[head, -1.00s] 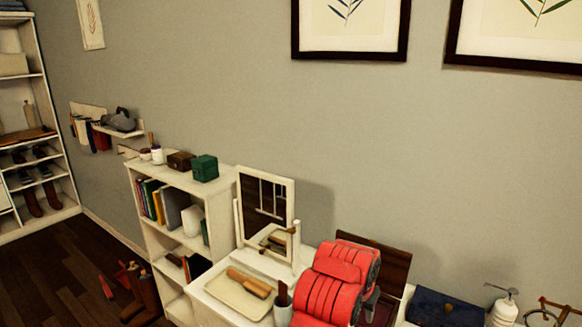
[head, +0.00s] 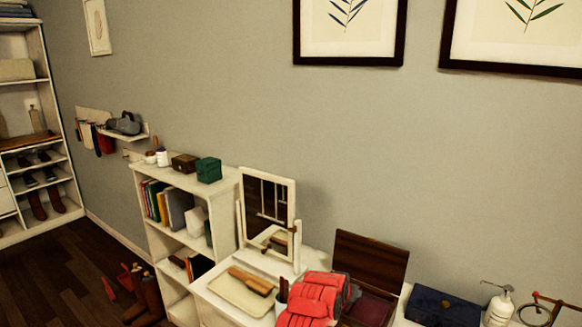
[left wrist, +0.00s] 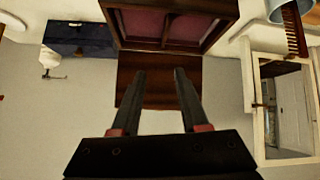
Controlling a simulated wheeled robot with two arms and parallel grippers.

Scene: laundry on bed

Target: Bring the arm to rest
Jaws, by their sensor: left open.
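My left arm (head: 315,300) shows in the head view as a red, ribbed shape low in the middle, over the white dresser. Its gripper does not show there. In the left wrist view my left gripper (left wrist: 160,72) has its two dark fingers spread apart with nothing between them. Behind the fingers is the brown raised lid of an open wooden box with a red lining (left wrist: 170,28). I cannot tell how far the fingertips are from the lid. The same open box (head: 372,262) stands just right of my arm in the head view. My right gripper is not in view.
A standing mirror (head: 268,205) and a cream tray (head: 237,294) holding a brush are left of my arm. A navy case (head: 445,307) and a white pump bottle (head: 499,308) are to the right. A white bookshelf (head: 180,240) stands farther left.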

